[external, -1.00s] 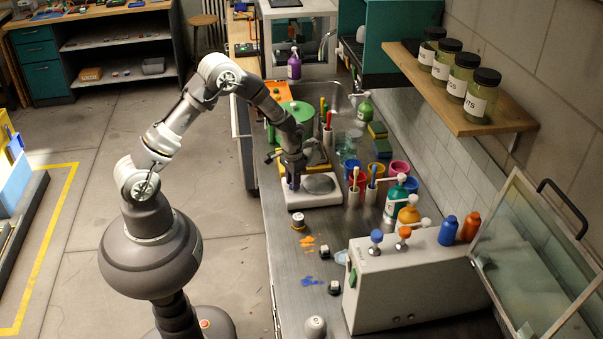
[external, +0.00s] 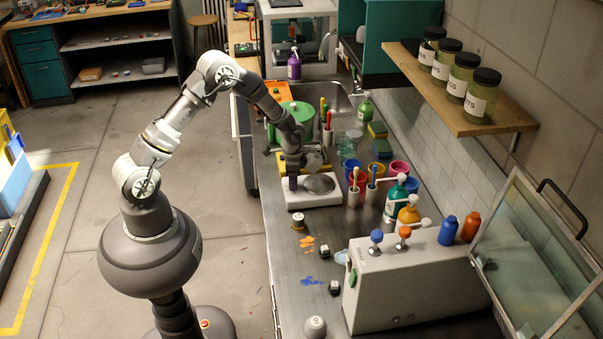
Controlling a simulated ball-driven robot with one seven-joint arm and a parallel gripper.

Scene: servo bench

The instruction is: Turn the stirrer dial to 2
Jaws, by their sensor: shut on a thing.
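The stirrer (external: 315,199) is a low white box with a round grey plate (external: 320,184) on top. It stands on the metal bench below the end of my arm. My gripper (external: 292,183) points down at the left part of the stirrer, beside the plate. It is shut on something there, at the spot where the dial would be. The dial itself is hidden by the fingers, and its setting cannot be read.
Cups and pots (external: 354,197) with brushes stand close to the right of the stirrer. A grey box with knobs (external: 415,280) stands at the front right. A green pot (external: 297,112) is behind.

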